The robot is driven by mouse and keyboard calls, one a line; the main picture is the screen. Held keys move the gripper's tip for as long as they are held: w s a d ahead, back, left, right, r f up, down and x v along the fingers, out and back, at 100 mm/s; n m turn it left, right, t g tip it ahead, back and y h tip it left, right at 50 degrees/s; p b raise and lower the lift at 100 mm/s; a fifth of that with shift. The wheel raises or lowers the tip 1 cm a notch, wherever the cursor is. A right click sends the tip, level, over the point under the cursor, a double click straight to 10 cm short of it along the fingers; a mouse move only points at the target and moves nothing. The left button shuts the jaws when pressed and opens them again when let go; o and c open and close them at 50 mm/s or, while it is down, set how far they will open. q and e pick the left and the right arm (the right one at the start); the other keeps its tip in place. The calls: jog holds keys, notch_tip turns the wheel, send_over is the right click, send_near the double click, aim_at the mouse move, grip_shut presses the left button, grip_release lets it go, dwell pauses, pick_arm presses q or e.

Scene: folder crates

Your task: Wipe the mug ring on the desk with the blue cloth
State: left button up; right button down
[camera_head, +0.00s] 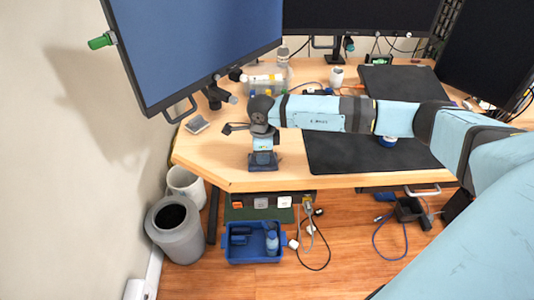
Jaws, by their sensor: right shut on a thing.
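My right arm reaches in from the right across the desk (220,172). Its gripper (263,154) points down at the front left part of the desk and is shut on the blue cloth (263,164). Only a small dark blue patch of the cloth shows under the fingers, and it seems to be at the desk top; I cannot tell how firmly it touches. I cannot make out the mug ring; the gripper, cloth or arm may hide it. A white mug (336,74) stands at the back of the desk. My left gripper is not in view.
A monitor (195,45) overhangs the desk's left side. A black mat (340,157) lies right of the gripper, with a small blue-and-white round thing (388,141) on it. A clear bin (265,80) stands behind. A blue crate (240,258) and grey bin (180,240) are on the floor.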

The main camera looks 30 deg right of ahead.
aim_at(275, 159)
jog(key=shift+s+d, duration=0.15)
jog(key=shift+s, duration=0.25)
jog(key=shift+s+d, duration=0.25)
jog(key=shift+d, duration=0.55)
jog(key=shift+s+d, duration=0.25)
jog(key=shift+d, duration=0.5)
jog(key=shift+r+p, duration=1.65)
jog(key=shift+r, duration=0.95)
jog(key=shift+a, duration=0.1)
